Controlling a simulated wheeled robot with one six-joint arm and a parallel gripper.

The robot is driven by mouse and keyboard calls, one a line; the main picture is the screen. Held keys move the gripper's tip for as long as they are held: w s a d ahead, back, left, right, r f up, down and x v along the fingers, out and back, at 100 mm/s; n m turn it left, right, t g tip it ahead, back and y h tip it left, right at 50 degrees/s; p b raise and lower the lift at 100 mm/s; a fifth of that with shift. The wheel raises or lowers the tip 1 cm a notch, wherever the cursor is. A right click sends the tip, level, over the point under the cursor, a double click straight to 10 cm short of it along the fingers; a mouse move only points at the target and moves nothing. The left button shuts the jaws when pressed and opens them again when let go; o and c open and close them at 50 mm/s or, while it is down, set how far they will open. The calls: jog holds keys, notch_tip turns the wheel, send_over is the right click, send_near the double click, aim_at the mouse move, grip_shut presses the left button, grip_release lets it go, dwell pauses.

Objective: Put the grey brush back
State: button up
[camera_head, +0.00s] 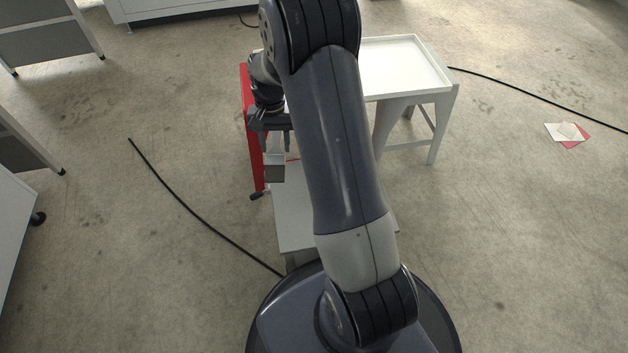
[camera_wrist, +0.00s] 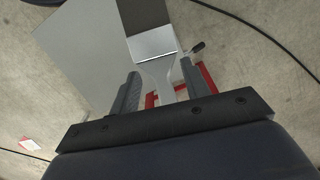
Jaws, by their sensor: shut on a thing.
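The grey brush (camera_wrist: 153,43) is in my gripper (camera_wrist: 161,75). In the wrist view its pale grey handle lies between the two dark fingers. Its wide metallic band and dark brown bristle end point away from the gripper, toward the top of the picture. In the head view the brush head (camera_head: 274,170) hangs below my gripper (camera_head: 275,147), above the floor and beside a low grey surface (camera_head: 295,215). My arm hides part of the area to the right. I cannot tell a place for the brush in these frames.
A red frame or panel (camera_head: 247,105) stands just left of the gripper, with a dark handle (camera_head: 257,196) at its near end. A white tray table (camera_head: 448,88) stands at the back right. Black cables (camera_head: 185,205) lie on the floor. Open floor lies left.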

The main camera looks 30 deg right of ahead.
jog(key=w+d+f+m+t+y, duration=0.2)
jog(key=d+f+m+y, duration=0.1)
jog(key=d+f+m, duration=1.05)
jog(key=f+b, duration=0.1)
jog(key=f, duration=0.1)
jog(key=a+f+m+b, duration=0.1)
jog(key=f+b, duration=0.1)
jog(key=f+m+b, duration=0.1)
jog(key=f, duration=0.1)
jog(key=shift+w+a+f+m+t, duration=0.1)
jog(key=shift+a+f+m+t, duration=0.05)
jog(key=shift+a+m+t, duration=0.15)
jog(key=shift+f+b, duration=0.1)
jog(key=shift+b, duration=0.2)
jog(key=o, duration=1.2)
jog(key=p+v, duration=0.5)
jog(key=v, duration=0.7)
